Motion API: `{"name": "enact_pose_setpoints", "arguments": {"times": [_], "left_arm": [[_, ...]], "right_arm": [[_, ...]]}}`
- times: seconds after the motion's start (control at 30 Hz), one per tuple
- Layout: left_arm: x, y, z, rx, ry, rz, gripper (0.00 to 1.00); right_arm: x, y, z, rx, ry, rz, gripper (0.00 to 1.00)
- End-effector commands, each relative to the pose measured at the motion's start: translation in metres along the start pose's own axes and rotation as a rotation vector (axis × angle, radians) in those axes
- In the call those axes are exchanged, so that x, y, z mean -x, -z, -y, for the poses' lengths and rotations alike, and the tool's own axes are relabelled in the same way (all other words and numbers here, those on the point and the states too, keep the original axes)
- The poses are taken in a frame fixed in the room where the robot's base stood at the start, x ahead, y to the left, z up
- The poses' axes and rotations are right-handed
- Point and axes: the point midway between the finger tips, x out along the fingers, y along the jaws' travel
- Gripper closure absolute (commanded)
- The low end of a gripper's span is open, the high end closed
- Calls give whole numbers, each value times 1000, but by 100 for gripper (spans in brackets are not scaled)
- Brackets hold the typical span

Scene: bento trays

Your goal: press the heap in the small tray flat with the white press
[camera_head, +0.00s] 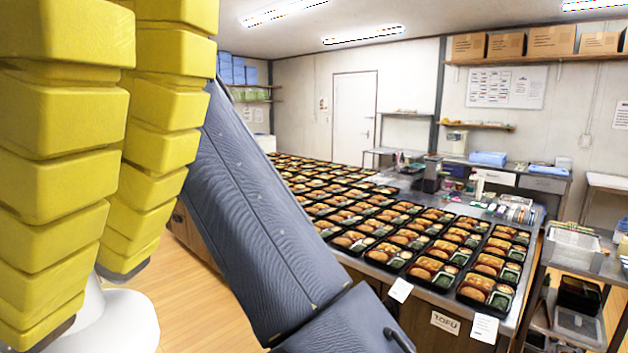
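Two thick yellow segmented fingers with grey tips, which look like my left gripper (88,300), hang close to the camera at the far left. They overlap in this view, so I cannot tell how far apart they are or whether they hold anything. A white rounded shape (128,325) shows low behind them; I cannot tell what it is. I cannot make out the white press, the small tray or its heap. My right gripper is not recognisable in view.
A long table carries rows of black bento trays (428,271) filled with food. A dark grey arm link of mine crosses in front of its left part. A metal cart (575,262) stands at the right. Wooden floor (195,318) shows at lower left.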

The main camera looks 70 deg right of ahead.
Motion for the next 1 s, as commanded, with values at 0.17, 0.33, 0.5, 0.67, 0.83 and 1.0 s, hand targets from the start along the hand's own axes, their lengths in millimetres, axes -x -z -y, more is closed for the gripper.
{"name": "enact_pose_setpoints", "arguments": {"times": [0.17,0.33,0.5,0.67,0.83,1.0], "left_arm": [[0,0,0,0,0,0,100],[0,-1,0,0,0,1,100],[0,-1,1,0,1,2,100],[0,-2,1,0,1,3,100],[0,-2,0,0,0,3,100],[0,-2,0,1,0,3,100]], "right_arm": [[-22,-37,61,-50,-4,-4,100],[-54,-64,119,-90,-4,-5,100],[-95,-85,173,-125,-3,-6,100],[-141,-100,219,-148,-4,-8,100],[-196,-111,262,-157,-4,-8,100],[-256,-115,300,-152,-4,-7,100]]}}
